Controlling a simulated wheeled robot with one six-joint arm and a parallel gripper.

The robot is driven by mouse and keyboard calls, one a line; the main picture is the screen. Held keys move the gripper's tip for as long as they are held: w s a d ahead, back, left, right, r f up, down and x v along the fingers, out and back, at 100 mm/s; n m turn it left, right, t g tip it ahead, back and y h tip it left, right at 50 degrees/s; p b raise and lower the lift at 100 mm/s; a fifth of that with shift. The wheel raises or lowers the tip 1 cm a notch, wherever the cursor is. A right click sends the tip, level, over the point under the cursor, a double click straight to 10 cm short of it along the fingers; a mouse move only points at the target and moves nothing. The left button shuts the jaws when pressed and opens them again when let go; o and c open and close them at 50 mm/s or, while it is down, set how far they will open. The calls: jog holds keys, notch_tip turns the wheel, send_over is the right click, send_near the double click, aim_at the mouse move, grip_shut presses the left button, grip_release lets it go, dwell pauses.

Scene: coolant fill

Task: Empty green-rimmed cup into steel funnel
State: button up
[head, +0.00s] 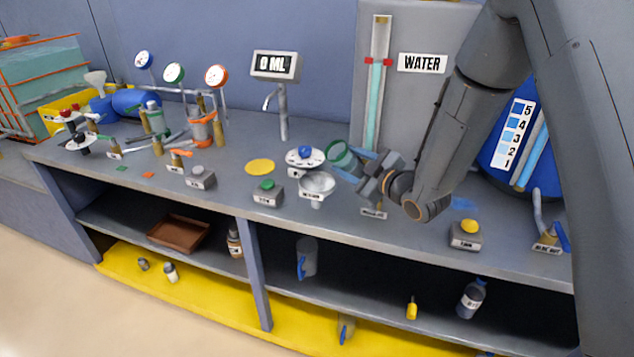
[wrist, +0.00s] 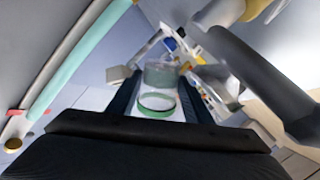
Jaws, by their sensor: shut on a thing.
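The green-rimmed cup (head: 341,157) is held by my gripper (head: 360,168) above the bench. It is tilted, with its rim toward the left in the head view. In the wrist view the clear cup (wrist: 160,75) shows between my two fingers (wrist: 158,92). The steel funnel (head: 317,184) stands on the bench, below and a little left of the cup in the head view. I cannot tell what is in the cup or whether its rim is directly over the funnel. No stream of liquid shows.
A dial with a blue knob (head: 305,157) stands behind the funnel. A green-button box (head: 267,192) is at its left. A "0 ML" display (head: 275,65) and tap (head: 277,105) stand behind. The water panel (head: 407,100) rises behind my gripper. A yellow-button box (head: 466,235) sits right.

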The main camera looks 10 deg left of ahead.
aim_at(342, 160)
jog(key=shift+s+a+r+n+t+h+p, duration=0.15)
jog(key=shift+r+n+p, duration=0.25)
jog(key=shift+n, duration=0.3)
jog(key=shift+w+r+n+t+h+p, duration=0.1)
jog(key=shift+r+n+t+h+p, duration=0.1)
jog(key=shift+r+n, duration=0.4)
dwell(0.8)
jog(key=shift+f+n, duration=0.5)
jog(key=shift+n, duration=0.3)
dwell(0.4)
jog(key=shift+s+a+r+n+h, duration=0.15)
jog(key=shift+r+n+h, duration=0.25)
jog(key=shift+n, duration=0.3)
dwell(0.7)
jog(key=shift+s+a+f+n+t+b, duration=0.25)
jog(key=shift+s+a+f+n+b, duration=0.2)
jog(key=shift+a+n+b, duration=0.2)
dwell(0.7)
jog(key=shift+s+r+n+h, duration=0.2)
jog(key=shift+r+n, duration=0.25)
jog(key=shift+n, duration=0.3)
dwell(0.6)
jog(key=shift+a+f+b, duration=0.1)
jog(key=shift+b, duration=0.3)
